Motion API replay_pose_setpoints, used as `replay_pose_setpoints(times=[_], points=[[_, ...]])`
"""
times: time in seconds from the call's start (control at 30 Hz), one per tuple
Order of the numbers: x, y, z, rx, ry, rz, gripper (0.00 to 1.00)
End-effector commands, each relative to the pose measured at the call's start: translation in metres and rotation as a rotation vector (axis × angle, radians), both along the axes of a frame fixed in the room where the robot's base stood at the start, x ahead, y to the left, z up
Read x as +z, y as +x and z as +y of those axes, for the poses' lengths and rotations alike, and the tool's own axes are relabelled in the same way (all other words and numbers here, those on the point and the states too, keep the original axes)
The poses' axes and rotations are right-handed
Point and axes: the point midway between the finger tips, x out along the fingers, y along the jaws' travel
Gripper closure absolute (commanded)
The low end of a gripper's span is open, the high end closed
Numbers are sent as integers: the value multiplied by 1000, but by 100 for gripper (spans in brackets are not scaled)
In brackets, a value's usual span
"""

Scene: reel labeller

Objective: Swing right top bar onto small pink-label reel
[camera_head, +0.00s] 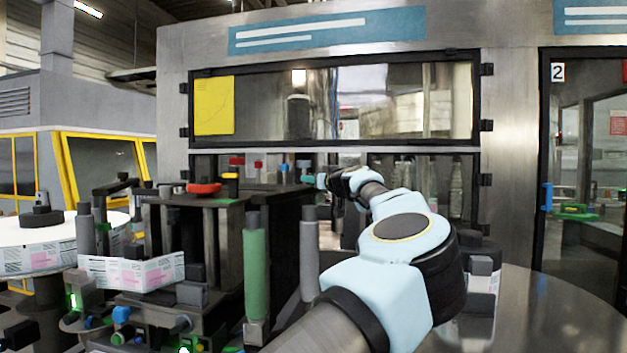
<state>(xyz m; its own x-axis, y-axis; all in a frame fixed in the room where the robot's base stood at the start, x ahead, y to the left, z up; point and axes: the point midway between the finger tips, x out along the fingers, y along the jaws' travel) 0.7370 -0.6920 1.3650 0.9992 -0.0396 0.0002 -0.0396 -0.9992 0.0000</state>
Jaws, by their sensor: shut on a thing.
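My gripper (322,181) is at the far end of my outstretched arm, beside the upper right of the labeller. It is small and partly hidden by the wrist, and it is shut on what seems to be the end of the dark right top bar (285,190). That bar's outline is hard to make out. A white roll with pink label marks (482,303), apparently the small pink-label reel, shows at the right behind my arm's elbow. The arm hides much of it. A dark block (482,265) is above it.
A large white reel (20,232) with a pink-marked label strip (130,272) is at the left. A green roller (256,272) and a grey post (309,255) stand in front. A bare steel round table (560,310) lies at the right.

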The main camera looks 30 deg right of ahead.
Motion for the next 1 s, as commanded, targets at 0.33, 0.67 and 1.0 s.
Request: replay_pose_setpoints(times=[0.33, 0.67, 1.0], points=[[0, 0, 0, 0, 0, 0, 100], [0, 0, 0, 0, 0, 0, 100], [0, 0, 0, 0, 0, 0, 100]])
